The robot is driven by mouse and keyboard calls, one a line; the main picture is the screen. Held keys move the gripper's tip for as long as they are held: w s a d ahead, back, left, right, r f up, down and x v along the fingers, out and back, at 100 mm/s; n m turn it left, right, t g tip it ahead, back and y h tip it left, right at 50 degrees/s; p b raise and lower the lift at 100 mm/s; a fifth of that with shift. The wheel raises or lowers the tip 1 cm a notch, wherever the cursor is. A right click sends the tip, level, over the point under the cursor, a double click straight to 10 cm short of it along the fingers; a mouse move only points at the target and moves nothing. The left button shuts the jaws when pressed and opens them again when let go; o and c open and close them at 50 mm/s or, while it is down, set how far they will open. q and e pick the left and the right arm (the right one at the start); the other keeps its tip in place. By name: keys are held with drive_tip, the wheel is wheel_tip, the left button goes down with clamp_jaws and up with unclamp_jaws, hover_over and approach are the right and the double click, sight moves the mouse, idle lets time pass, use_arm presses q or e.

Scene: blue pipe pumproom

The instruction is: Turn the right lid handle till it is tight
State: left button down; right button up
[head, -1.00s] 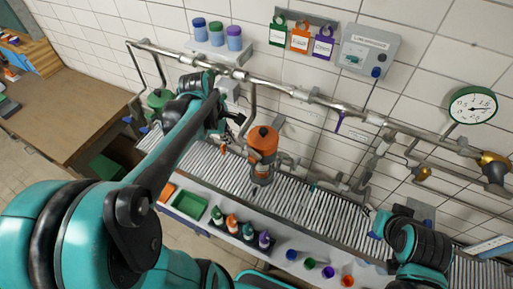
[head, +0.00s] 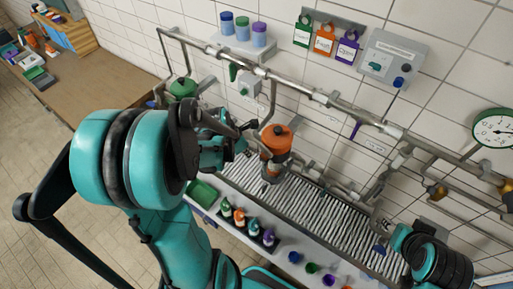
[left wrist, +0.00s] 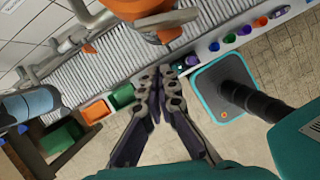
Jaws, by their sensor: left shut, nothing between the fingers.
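The right vessel with its orange lid (head: 277,139) stands upright by the pipes at the middle of the head view. The left vessel with a green lid (head: 183,88) stands further left, partly behind my arm. My left gripper (head: 250,127) is just left of the orange lid, and its tips are hard to make out there. In the left wrist view its fingers (left wrist: 162,72) are together and empty, apart from the vessel. My right arm is at the lower right; its gripper (head: 381,247) is small and unclear.
Pipes (head: 340,107) run along the tiled wall behind the vessels. A slatted grate (head: 325,210) lies below them. Several small bottles (head: 253,227) and coloured caps (head: 312,268) line the front ledge, with a green tray (head: 202,193) to their left.

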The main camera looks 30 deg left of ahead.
sight(260, 145)
use_arm(q)
drive_tip(key=w, duration=0.1)
drive_tip(key=w+d, duration=0.1)
drive_tip(key=w+p, duration=0.1)
drive_tip(key=shift+w+d+f, duration=0.15)
drive_tip(key=shift+w+d, duration=0.1)
drive_tip(key=shift+w, duration=0.1)
drive_tip(key=shift+w+a+m+h+b, duration=0.1)
drive_tip(key=shift+w+m+h+b, duration=0.1)
drive_tip(key=shift+m+b, duration=0.3)
drive_tip(key=shift+w+a+m+h+b, duration=0.1)
drive_tip(key=shift+m+h+b, duration=0.15)
drive_tip(key=shift+m, duration=0.35)
drive_tip(key=m+b, duration=0.1)
drive_tip(key=w+m+g+b, duration=0.1)
drive_tip(key=m+h+b, duration=0.1)
drive_tip(key=m, duration=0.1)
drive_tip(key=shift+w+a, duration=0.15)
drive_tip(key=shift+w, duration=0.1)
idle(1.0)
